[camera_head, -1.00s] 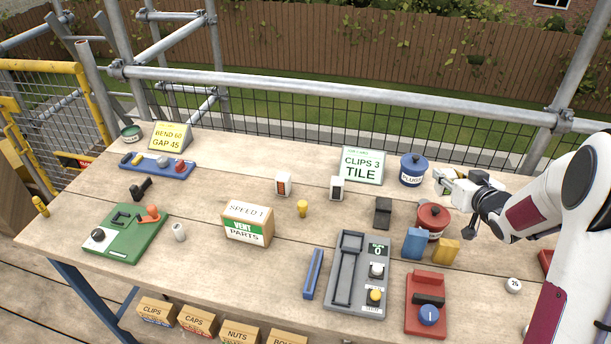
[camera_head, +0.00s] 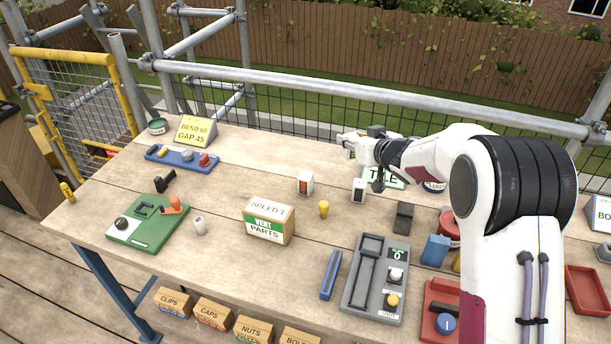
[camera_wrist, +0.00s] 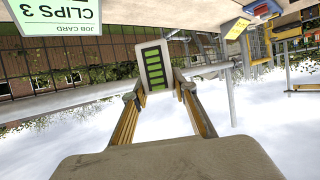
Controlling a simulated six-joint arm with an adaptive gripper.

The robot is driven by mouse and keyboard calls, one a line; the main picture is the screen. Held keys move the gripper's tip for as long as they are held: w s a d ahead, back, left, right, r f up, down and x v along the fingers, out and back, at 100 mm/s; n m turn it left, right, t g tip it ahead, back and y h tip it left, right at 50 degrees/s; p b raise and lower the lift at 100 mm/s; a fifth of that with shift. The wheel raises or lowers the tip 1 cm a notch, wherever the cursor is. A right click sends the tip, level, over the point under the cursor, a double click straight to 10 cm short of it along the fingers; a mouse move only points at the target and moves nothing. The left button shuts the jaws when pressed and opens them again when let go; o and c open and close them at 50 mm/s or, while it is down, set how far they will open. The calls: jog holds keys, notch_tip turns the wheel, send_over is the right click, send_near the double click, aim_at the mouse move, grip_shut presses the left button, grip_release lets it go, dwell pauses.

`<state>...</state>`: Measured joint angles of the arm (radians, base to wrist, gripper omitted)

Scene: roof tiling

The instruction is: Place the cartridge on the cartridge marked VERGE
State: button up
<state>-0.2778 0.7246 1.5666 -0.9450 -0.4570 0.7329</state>
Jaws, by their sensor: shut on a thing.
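My gripper (camera_wrist: 156,84) is shut on a pale cartridge (camera_wrist: 154,66) with a panel of green bars, seen in the wrist view between the two fingertips. In the head view my gripper (camera_head: 358,146) is over the back of the table, left of the job card stand, with the held cartridge partly hidden. A white cartridge with an orange-red face (camera_head: 305,184) stands on the table. Another white cartridge with a dark face (camera_head: 358,190) stands to its right, below my gripper. Markings on both are too small to read, so I cannot tell which is VERGE.
The job card stand (camera_head: 382,178) and blue-lidded pot are partly covered by my arm. The back middle of the table is clear.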

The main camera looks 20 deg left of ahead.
notch_tip(320, 180, up, 2)
jog(key=n+g+y, duration=0.1)
send_over(306, 175)
jog(key=shift+s+a, duration=0.1)
jog(key=shift+f, duration=3.1)
jog(key=shift+f, duration=1.85)
jog(key=shift+f, duration=0.15)
jog(key=o, duration=1.1)
jog(key=shift+r, duration=0.2)
